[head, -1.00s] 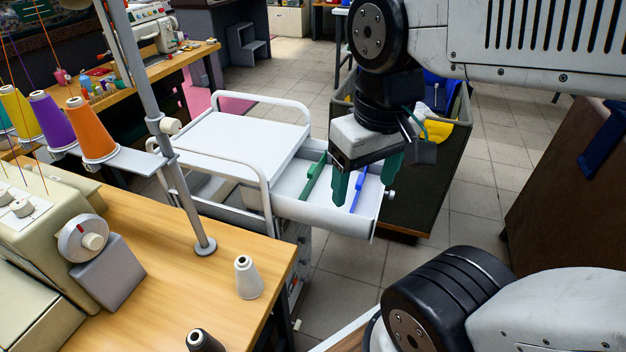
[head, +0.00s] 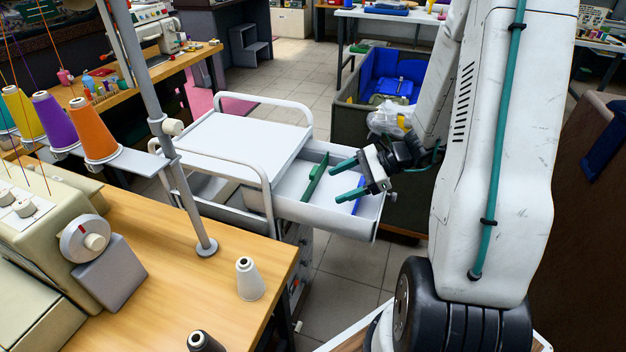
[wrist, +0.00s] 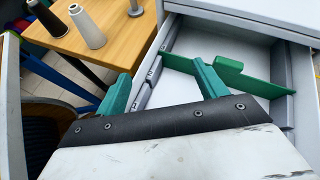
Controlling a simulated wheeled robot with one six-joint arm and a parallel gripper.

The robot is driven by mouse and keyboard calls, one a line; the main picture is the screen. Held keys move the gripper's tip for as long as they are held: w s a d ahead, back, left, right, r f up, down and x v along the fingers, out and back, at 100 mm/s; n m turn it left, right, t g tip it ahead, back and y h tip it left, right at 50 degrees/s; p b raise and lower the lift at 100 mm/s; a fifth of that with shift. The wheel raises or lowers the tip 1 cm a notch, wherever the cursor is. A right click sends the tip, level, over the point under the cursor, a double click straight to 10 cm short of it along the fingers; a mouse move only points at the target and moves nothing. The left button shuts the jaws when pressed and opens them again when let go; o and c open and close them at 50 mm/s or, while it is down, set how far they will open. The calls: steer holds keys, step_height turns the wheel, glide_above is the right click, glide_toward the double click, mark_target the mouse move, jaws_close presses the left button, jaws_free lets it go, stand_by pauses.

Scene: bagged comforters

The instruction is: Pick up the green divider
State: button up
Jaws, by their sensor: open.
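The green divider (head: 315,178) stands across the open white drawer (head: 290,211) of the cart in the head view. In the wrist view the green divider (wrist: 233,76) runs across the drawer just beyond my fingertips, with a raised tab near its middle. My gripper (head: 340,179) is open and empty over the drawer, to the right of the divider, its teal fingers pointing left towards it. In the wrist view my gripper (wrist: 160,80) has its fingers wide apart. The right finger overlaps the divider in view; I cannot tell whether they touch.
A blue divider (head: 357,195) stands in the drawer by my gripper. The white cart top (head: 235,145) is left of the drawer. A wooden table (head: 180,260) with a white spool (head: 249,279) is in front. A bin (head: 345,118) with bagged items stands behind.

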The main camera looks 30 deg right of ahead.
mark_target(316, 170)
steer(key=w+d+f+m+t+h, duration=0.2)
steer(key=w+d+m+t, duration=0.3)
steer(key=w+d+m, duration=0.15)
steer(key=shift+h, duration=0.3)
steer(key=x, duration=1.2)
steer(key=shift+s+a, duration=0.3)
steer(key=c, duration=1.1)
